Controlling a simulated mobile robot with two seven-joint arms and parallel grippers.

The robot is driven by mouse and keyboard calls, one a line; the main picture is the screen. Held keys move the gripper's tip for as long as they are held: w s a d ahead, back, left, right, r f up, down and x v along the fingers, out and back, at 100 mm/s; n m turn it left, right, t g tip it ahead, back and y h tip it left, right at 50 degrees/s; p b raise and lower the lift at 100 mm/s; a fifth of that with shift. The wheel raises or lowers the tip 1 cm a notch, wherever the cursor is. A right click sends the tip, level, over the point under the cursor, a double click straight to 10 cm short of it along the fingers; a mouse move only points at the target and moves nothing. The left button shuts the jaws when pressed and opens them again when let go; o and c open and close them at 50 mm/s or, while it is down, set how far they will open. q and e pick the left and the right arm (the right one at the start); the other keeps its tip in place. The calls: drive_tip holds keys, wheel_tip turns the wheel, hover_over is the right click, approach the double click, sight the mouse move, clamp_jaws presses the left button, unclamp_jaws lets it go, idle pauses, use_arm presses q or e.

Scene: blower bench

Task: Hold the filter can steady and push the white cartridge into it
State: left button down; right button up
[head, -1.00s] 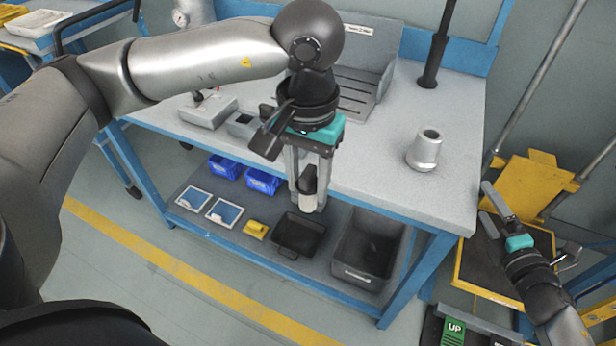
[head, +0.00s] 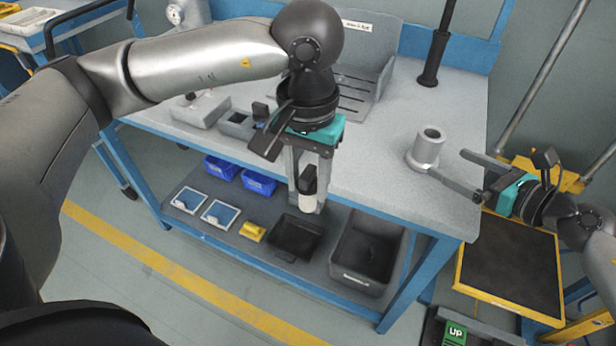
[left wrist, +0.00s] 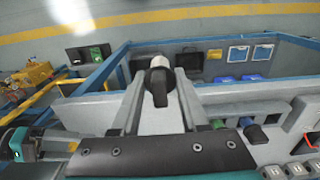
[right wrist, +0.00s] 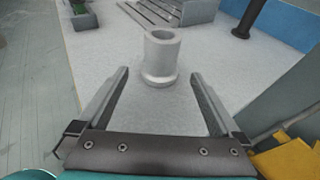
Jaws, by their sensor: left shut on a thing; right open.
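The grey filter can (head: 428,146) stands upright on the right part of the bench top. It also shows in the right wrist view (right wrist: 160,58), centred just beyond the fingertips. My right gripper (head: 449,163) is open and empty at the can's right side, its fingers pointing at the can, which they do not clasp. My left gripper (head: 308,196) is shut on the white cartridge (head: 307,203), whose upper part is black. It holds the cartridge upright in front of the bench's front edge, left of the can. The cartridge also shows in the left wrist view (left wrist: 153,62).
The bench top (head: 385,115) is clear between the left gripper and the can. A black post (head: 435,55) and a grey slotted rack (head: 360,85) stand behind. Bins and trays lie on the lower shelf. A yellow-edged dark panel (head: 510,265) lies below my right arm.

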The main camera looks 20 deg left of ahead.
sight(436, 156)
use_arm(q)
drive_tip(key=shift+f+b, duration=0.9)
drive_tip(key=shift+f, duration=0.1)
use_arm(e)
drive_tip(key=shift+x, duration=3.4)
drive_tip(key=c, duration=1.1)
